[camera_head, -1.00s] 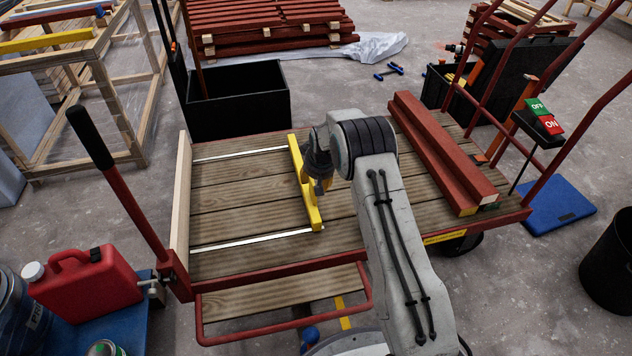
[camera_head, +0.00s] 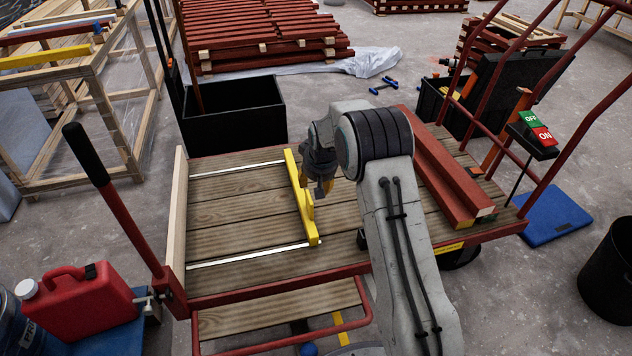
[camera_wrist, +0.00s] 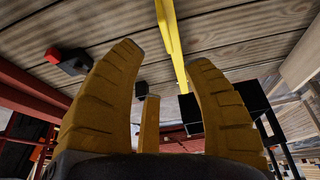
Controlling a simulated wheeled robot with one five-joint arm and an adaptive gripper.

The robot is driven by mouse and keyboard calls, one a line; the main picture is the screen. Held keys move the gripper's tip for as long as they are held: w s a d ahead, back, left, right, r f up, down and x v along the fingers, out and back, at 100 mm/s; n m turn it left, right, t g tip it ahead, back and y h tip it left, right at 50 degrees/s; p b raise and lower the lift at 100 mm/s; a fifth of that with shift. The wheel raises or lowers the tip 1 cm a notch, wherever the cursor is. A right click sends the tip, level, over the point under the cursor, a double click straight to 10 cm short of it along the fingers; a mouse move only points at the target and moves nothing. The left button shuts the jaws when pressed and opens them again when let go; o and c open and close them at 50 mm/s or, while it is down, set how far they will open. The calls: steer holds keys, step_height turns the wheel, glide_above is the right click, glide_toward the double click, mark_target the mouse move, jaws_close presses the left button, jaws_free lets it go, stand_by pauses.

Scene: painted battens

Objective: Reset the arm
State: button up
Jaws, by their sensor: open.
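A yellow batten (camera_head: 301,195) lies on the wooden deck of the cart, across the ends of two pale strips (camera_head: 245,256). It also shows in the wrist view (camera_wrist: 172,40), running away beyond my fingers. My gripper (camera_head: 322,190) is just right of the batten's middle in the head view, pointing down. I cannot tell the exact gap between fingertips and batten. My wrist hides some of the deck.
Red battens (camera_head: 445,170) lie along the cart's right side. A pale board (camera_head: 178,225) edges the deck's left. A black bin (camera_head: 235,115) stands behind, a red canister (camera_head: 85,305) front left, and an OFF/ON switch box (camera_head: 532,135) on the right.

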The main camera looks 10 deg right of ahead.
steer(key=s+f+p+v, duration=0.15)
steer(key=p+v, duration=1.75)
steer(key=v, duration=1.9)
steer(key=s+r+g+p, duration=0.1)
steer(key=s+r+p, duration=1.8)
steer(key=s+r, duration=0.3)
steer(key=shift+s+a+r+p, duration=0.2)
steer(key=shift+s+a+p, duration=0.2)
steer(key=shift+s, duration=1.3)
